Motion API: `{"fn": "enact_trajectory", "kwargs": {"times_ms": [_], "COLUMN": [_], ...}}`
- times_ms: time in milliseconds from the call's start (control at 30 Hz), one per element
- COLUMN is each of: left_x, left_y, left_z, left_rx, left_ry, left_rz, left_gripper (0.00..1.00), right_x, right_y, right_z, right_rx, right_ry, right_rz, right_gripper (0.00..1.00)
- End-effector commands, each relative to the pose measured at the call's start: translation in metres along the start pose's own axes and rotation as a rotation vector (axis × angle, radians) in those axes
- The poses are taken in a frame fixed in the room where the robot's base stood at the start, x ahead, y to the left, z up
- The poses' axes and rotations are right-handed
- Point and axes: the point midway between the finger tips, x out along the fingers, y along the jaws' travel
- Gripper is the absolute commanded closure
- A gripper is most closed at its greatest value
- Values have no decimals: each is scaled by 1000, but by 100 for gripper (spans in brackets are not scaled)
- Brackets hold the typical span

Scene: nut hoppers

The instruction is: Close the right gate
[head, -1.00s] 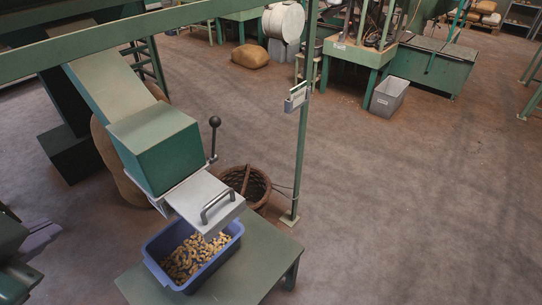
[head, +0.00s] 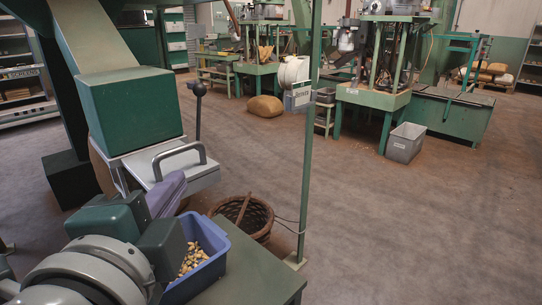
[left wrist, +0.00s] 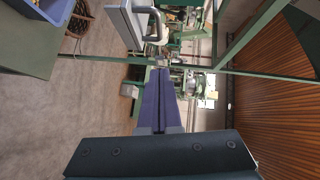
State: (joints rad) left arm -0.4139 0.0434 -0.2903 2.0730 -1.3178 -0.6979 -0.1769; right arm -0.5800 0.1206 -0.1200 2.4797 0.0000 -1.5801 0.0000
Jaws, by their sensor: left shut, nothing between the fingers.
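The green hopper box (head: 130,105) stands at the left in the head view. Its pale metal gate plate (head: 203,180) sticks out from below the box over the nut bin. A grey bar handle (head: 200,150) stands on the plate. My left gripper (head: 178,180) has purple fingers, pressed together and empty, in front of the plate just below the handle. In the left wrist view, the gate (left wrist: 125,20) and handle (left wrist: 157,25) appear beyond the fingertips (left wrist: 160,70). I cannot tell whether they touch. My right gripper is out of view.
A blue bin (head: 218,245) of nuts stands on a green table (head: 265,275) below the gate, partly hidden by my arm. A black-knobbed lever (head: 197,90) rises behind the gate. A green post (head: 308,150) and wicker basket (head: 262,222) stand to the right. Open floor lies beyond.

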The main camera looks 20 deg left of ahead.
Motion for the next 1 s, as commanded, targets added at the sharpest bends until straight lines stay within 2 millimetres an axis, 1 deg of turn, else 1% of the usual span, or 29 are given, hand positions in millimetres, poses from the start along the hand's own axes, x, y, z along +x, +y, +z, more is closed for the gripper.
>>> {"fn": "enact_trajectory", "kwargs": {"times_ms": [33,167,300,400,500,633,800,1000], "left_x": [10,37,68,88,97,107,112,112], "left_y": [-4,-4,-3,-2,-2,-1,0,0], "left_z": [0,0,1,1,15,24,29,29], "left_rx": [1,1,2,0,2,2,-2,-3], "left_ry": [-2,-2,-2,-3,-4,-3,-2,-2], "left_rz": [-4,-5,-4,-2,0,1,2,2], "left_gripper": [100,100,100,100,100,100,100,100], "right_x": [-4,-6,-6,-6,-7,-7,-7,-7], "right_y": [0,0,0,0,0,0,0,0], "right_z": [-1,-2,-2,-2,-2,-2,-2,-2], "right_rx": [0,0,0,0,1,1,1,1], "right_ry": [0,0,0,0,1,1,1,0], "right_rz": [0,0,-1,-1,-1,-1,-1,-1], "right_gripper": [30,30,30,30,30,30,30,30]}}
